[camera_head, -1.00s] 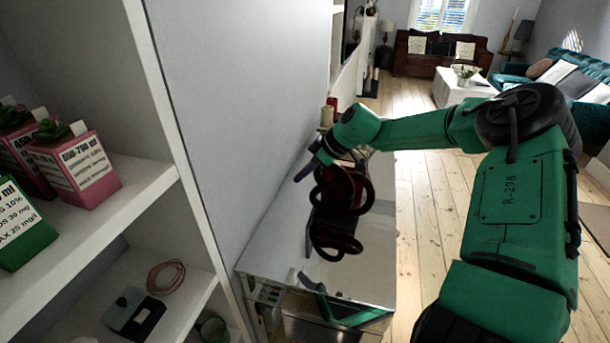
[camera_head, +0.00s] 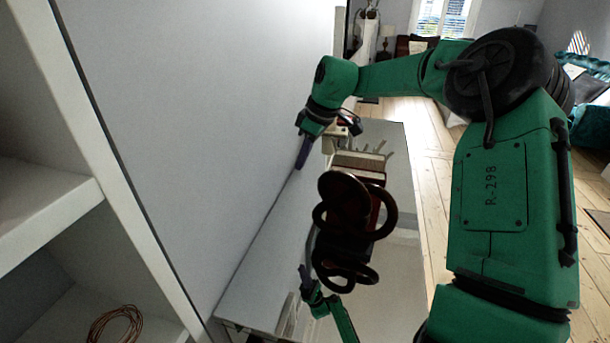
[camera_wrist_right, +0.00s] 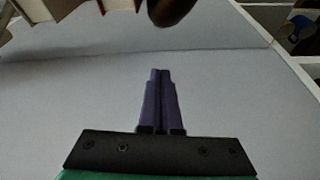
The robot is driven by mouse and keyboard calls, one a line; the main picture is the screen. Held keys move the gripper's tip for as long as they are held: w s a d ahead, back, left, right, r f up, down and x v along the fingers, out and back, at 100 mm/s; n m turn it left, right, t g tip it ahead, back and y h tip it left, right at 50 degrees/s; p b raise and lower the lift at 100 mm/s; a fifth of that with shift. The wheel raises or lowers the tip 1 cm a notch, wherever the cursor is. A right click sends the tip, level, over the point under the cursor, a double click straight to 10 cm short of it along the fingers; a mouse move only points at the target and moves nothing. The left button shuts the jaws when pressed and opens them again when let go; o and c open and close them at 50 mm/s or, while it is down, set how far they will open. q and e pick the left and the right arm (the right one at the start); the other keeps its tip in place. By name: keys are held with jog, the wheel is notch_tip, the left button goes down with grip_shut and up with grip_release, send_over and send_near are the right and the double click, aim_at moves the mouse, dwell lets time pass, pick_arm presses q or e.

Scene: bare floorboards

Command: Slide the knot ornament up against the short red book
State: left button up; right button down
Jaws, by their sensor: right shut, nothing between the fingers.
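The knot ornament (camera_head: 352,205), dark brown loops, stands on a glossy cabinet top. A similar dark looped shape below it looks like its reflection. Behind it, partly hidden, is a book with cream pages (camera_head: 358,163) and dark red showing through the loops; I cannot tell whether they touch or if this is the short red book. My right gripper (camera_head: 304,150) is shut and empty, left of the book and ornament, near the wall. Its purple fingers (camera_wrist_right: 160,98) are together in the wrist view, with part of the ornament (camera_wrist_right: 168,8) beyond at the top edge. My left gripper is not in view.
The glossy cabinet top (camera_head: 402,185) has bare room right of the ornament and mirrors my arm. A grey wall (camera_head: 220,120) borders its left side. White shelves (camera_head: 45,205) stand at far left, with a coil (camera_head: 115,325) low down. Small pale items stand behind the book.

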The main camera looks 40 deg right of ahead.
aim_at(313, 188)
jog(key=p+x, duration=0.1)
jog(key=x, duration=0.8)
jog(key=s, duration=0.1)
jog(key=s+d+p, duration=0.1)
jog(key=s+p, duration=0.1)
jog(key=shift+s+d+r, duration=0.1)
jog(key=shift+s+d, duration=0.3)
jog(key=shift+w, duration=0.1)
jog(key=shift+s+d+r+p, duration=0.15)
jog(key=shift+s+d+p, duration=0.15)
jog(key=shift+s, duration=0.25)
jog(key=shift+s+d, duration=0.1)
jog(key=shift+s, duration=0.3)
jog(key=shift+w, duration=0.1)
